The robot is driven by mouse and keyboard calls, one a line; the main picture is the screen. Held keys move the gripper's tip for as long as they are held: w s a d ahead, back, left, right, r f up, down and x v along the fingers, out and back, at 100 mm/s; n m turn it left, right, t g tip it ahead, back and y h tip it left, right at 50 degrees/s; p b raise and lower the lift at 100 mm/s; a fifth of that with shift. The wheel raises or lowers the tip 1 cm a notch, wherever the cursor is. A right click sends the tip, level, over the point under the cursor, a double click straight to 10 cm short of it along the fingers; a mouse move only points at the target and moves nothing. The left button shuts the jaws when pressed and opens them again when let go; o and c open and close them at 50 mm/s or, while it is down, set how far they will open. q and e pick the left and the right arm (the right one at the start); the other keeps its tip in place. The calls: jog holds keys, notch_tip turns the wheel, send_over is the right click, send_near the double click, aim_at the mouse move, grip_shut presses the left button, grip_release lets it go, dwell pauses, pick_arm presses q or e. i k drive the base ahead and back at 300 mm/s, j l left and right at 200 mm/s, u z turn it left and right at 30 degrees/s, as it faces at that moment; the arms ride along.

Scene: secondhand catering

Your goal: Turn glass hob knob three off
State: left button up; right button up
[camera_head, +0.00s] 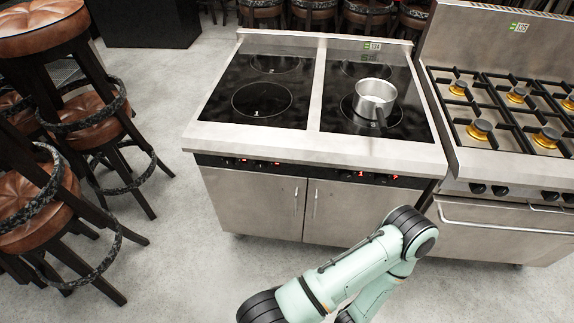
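The glass hob (312,160) is a steel cabinet unit with two black glass panels. A dark control strip (320,172) runs under its front edge, with small dark knobs and red lit marks. One group of knobs (250,163) is on the left half and another (365,177) on the right half. The knobs are too small for me to read their numbers or settings. A steel saucepan (374,98) stands on the front right ring, its handle towards the front. One of my arms reaches up at the bottom, in front of the cabinet doors. Neither gripper is in view.
A gas range (500,140) with several yellow-centred burners stands close on the right, with an oven handle (500,229) at its front. Bar stools (45,110) with brown seats crowd the left side. The grey floor (185,260) before the hob's left half is clear.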

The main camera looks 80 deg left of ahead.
aim_at(346, 175)
jog(key=u, duration=2.7)
